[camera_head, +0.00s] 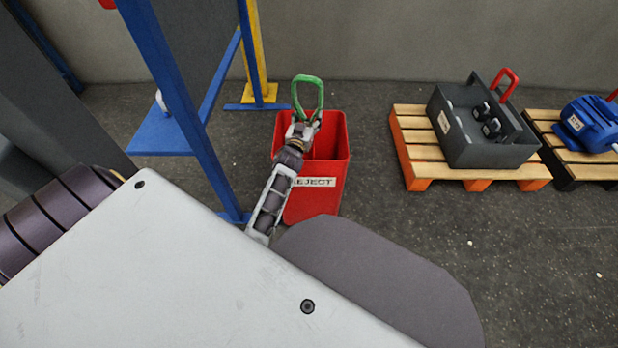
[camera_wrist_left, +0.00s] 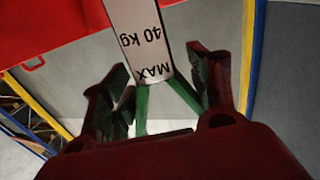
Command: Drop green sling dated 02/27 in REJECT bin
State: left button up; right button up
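The green sling (camera_head: 307,97) shows as a loop at the tip of my left gripper (camera_head: 300,132) in the head view. The gripper appears shut on it. In the left wrist view, the sling's green straps (camera_wrist_left: 143,108) lie between my fingers (camera_wrist_left: 160,90), with a white tag (camera_wrist_left: 141,38) reading "MAX 40 kg". No date is readable. The red REJECT bin (camera_head: 331,203) stands on the floor, and my gripper overlaps its opening in the head view. The sling's height above the bin cannot be told. My right gripper is not in view.
A blue and yellow frame (camera_head: 185,90) stands left of the bin. To the right, a wooden pallet (camera_head: 420,152) carries a dark grey box (camera_head: 480,145), and another pallet carries a blue motor (camera_head: 590,125). Bare floor separates the bin from the pallets.

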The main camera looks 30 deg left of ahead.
pick_arm(q)
notch_tip(320, 180, up, 10)
jog(key=shift+r, duration=0.15)
dwell(0.5)
dwell(0.8)
